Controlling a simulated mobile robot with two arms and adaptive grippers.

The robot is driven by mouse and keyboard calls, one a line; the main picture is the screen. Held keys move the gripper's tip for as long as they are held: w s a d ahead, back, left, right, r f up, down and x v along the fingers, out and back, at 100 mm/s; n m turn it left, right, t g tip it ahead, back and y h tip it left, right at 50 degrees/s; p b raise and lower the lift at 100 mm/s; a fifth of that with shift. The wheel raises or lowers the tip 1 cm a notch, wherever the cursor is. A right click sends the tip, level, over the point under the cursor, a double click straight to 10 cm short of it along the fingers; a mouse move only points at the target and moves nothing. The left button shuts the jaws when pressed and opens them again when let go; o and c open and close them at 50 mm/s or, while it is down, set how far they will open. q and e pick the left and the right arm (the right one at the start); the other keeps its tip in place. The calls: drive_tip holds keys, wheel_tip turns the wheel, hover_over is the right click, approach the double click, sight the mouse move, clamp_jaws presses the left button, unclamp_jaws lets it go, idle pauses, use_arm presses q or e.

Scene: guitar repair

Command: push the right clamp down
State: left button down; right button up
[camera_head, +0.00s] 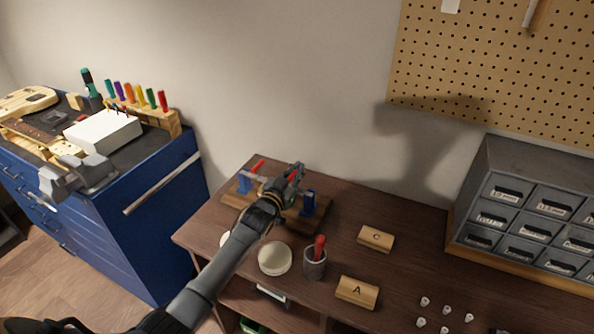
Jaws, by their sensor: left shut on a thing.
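A wooden fixture board (318,217) lies on the brown workbench with a clamp at each end. The left clamp (244,182) has a blue body and a red handle that slants up to the right. The right clamp (308,204) shows its blue body at the board's right end. My left gripper (296,171) is over the back middle of the board, with its arm coming in from the lower left. It is shut on a red handle, which appears to be the right clamp's. The gripper hides much of that handle and the board's middle. My right gripper is out of view.
On the workbench (215,234) stand a round pale dish (275,258), a cup (315,264) with a red-handled tool, wooden blocks C (376,239) and A (357,292), and several small white pegs. A grey drawer cabinet (520,160) is at right.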

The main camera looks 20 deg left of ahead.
use_arm(q)
drive_tip(key=c, duration=1.3)
unclamp_jaws()
drive_tip(key=shift+c, duration=0.2)
wheel_tip(320, 180, up, 10)
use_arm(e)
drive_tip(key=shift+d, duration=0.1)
use_arm(q)
drive_tip(key=shift+s+f, duration=0.1)
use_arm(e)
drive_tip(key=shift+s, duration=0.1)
